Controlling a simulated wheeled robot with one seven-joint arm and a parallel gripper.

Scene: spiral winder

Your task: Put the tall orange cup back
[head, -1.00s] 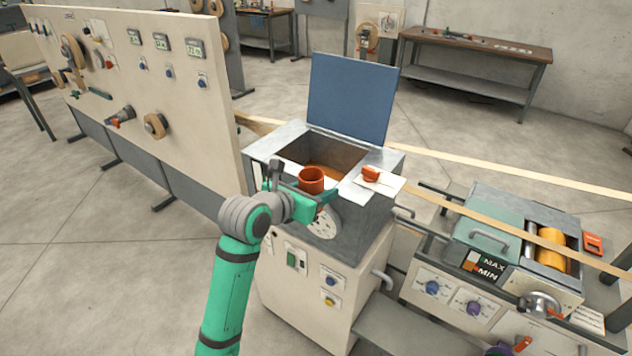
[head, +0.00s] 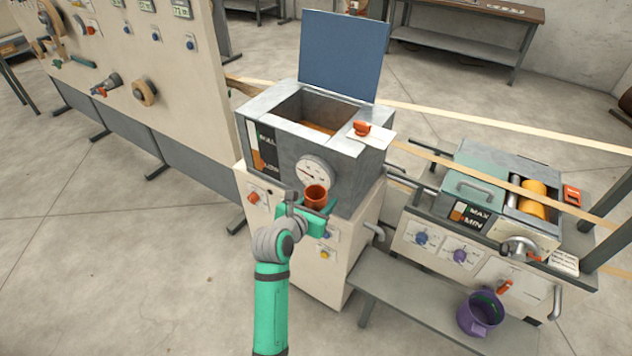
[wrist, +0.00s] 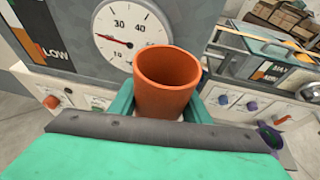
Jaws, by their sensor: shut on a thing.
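The tall orange cup (head: 315,194) is upright in my gripper (head: 314,206), which is shut on it. The cup is in front of the grey tank's dial, clear of the surfaces around it. In the wrist view the cup (wrist: 166,82) shows its open rim and inner wall, with the green fingers (wrist: 166,108) on either side of it. Its bottom is hidden behind the gripper body.
The open tank (head: 345,150) with its raised blue lid (head: 343,55) stands behind the cup. An orange knob (head: 362,129) sits on its right corner. A purple pot (head: 480,314) stands on the low grey shelf (head: 420,305) at right. Floor on the left is clear.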

